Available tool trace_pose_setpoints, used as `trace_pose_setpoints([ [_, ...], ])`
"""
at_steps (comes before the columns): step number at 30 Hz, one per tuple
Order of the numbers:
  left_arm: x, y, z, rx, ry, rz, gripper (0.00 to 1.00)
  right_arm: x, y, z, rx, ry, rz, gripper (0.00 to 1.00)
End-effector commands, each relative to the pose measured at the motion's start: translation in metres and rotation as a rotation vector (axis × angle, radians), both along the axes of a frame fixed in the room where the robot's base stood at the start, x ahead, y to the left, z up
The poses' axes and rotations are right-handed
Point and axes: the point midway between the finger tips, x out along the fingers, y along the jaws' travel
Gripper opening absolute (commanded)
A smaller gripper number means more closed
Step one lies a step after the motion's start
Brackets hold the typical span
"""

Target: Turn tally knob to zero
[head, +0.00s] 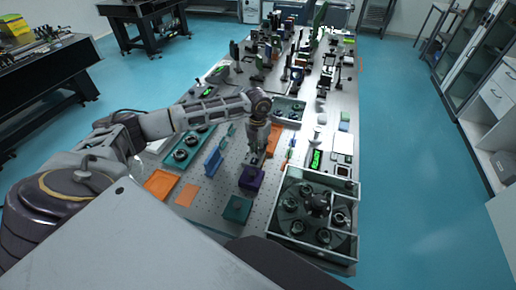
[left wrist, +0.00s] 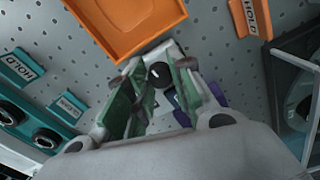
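A black round knob (left wrist: 160,74) with a white mark shows in the left wrist view, on a small pale base. My left gripper (left wrist: 157,88) is open, with one green-padded finger on each side of the knob. I cannot tell whether the pads touch it. In the head view my left gripper (head: 256,159) points down over the perforated table, just behind a purple block (head: 251,178), and hides the knob. My right gripper is not in view.
An orange tray (left wrist: 125,22) lies close beyond the gripper in the left wrist view. A teal holder (head: 237,208) and a glass-walled case (head: 313,214) stand nearer me. A blue upright block (head: 213,161) is left of the gripper. Several instruments crowd the table's far part.

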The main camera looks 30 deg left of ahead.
Motion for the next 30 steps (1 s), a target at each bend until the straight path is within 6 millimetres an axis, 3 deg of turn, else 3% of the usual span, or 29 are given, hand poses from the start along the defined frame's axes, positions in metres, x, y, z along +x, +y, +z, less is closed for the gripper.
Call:
trace_pose_setpoints([
  [5, 0.0, 0.0, 0.0, 0.0, 0.0, 0.001, 0.45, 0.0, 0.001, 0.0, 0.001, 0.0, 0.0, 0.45],
  [19, 0.0, 0.0, 0.005, 0.0, -0.001, 0.001, 0.45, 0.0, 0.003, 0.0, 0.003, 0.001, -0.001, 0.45],
  [30, 0.001, 0.001, 0.047, 0.0, -0.003, 0.001, 0.45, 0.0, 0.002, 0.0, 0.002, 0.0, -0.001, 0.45],
])
